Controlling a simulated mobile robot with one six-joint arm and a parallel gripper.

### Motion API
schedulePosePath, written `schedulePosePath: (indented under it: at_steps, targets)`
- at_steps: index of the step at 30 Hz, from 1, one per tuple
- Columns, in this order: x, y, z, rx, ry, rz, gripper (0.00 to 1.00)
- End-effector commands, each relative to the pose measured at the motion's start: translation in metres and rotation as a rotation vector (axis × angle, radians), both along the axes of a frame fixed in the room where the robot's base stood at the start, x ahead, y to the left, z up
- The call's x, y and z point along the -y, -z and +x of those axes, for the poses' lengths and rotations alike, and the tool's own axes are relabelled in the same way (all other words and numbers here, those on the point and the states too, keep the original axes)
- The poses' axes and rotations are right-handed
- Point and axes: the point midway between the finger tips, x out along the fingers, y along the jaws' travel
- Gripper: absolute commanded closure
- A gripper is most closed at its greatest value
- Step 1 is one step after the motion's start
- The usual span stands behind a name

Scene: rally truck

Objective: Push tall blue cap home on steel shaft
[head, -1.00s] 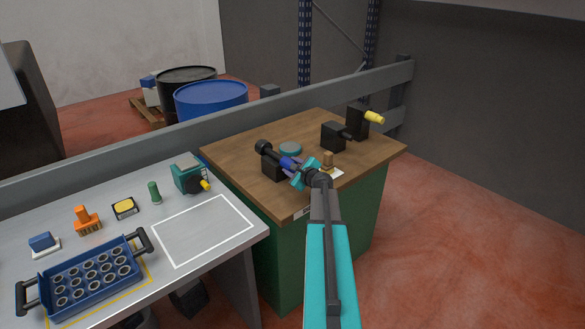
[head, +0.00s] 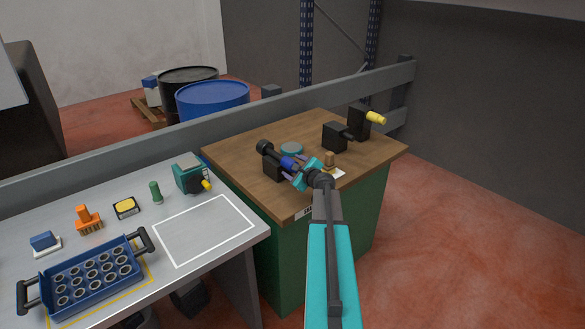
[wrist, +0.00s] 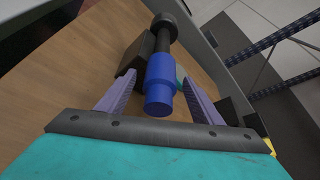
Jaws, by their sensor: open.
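The tall blue cap (wrist: 160,84) sits on the near end of the dark steel shaft (wrist: 161,38), in line with it. It also shows in the head view (head: 288,162). The shaft lies level, held by a black block (head: 272,169) on the wooden bench top, with a round black end (head: 264,147) at its far side. My gripper (wrist: 158,78) is open, one purple finger on each side of the cap, with gaps showing. The cap's near end face points toward my palm, apart from it. How deep the shaft sits inside the cap is hidden.
On the wooden bench (head: 238,155) stand a teal disc (head: 291,149), a black block (head: 335,137), a taller black block with a yellow knob (head: 375,117) and a small brass piece (head: 330,158). A grey rail (head: 180,145) runs behind. A grey table (head: 215,215) stands left.

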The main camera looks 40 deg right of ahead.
Motion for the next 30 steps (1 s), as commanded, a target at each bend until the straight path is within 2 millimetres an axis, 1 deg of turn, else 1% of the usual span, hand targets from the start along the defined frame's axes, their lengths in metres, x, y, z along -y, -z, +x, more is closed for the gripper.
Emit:
schedulePosePath:
  at_steps: [30]
  targets:
    - [-0.032, -0.031, -0.096, 0.001, 0.001, -0.002, 0.4]
